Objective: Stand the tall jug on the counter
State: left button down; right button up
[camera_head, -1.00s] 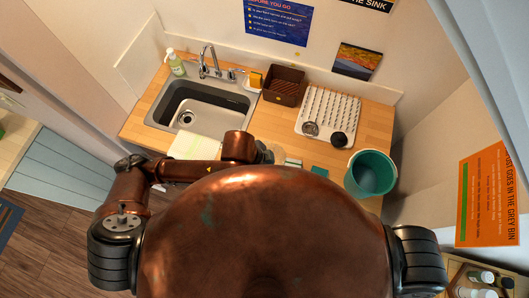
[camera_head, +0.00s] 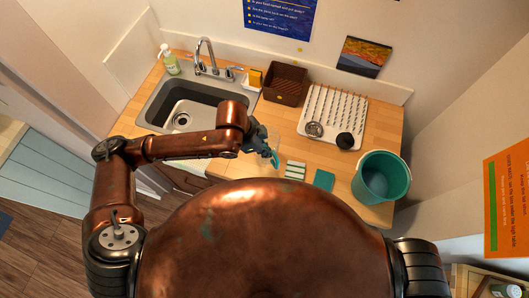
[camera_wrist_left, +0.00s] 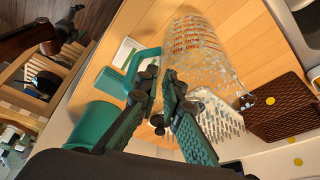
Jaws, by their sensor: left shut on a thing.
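The tall jug is clear, with a teal handle. In the left wrist view the see-through jug (camera_wrist_left: 193,48) fills the top middle, its handle (camera_wrist_left: 130,75) to the left. My left gripper (camera_wrist_left: 160,88) is shut on the jug. In the head view my left gripper (camera_head: 256,135) is over the wooden counter (camera_head: 381,120), right of the sink, with the teal handle (camera_head: 273,158) below it. The clear body is hard to make out there, so I cannot tell whether its base touches the counter. My right gripper is out of view.
The sink (camera_head: 150,105) is left of the gripper. A brown basket (camera_head: 285,80) and a white dish rack (camera_head: 345,105) stand behind. A striped item (camera_head: 294,170), a teal square (camera_head: 324,180) and a teal bucket (camera_head: 380,178) are to the right.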

pick_arm(q)
jog(key=shift+w+a+f+p, duration=0.1)
jog(key=shift+w+f+p, duration=0.15)
jog(key=shift+f, duration=0.85)
jog(key=shift+w+f+p, duration=0.1)
jog(key=shift+w+f, duration=0.25)
jog(key=shift+f, duration=0.85)
jog(key=c, duration=2.1)
grip_release()
jog(key=v, duration=1.2)
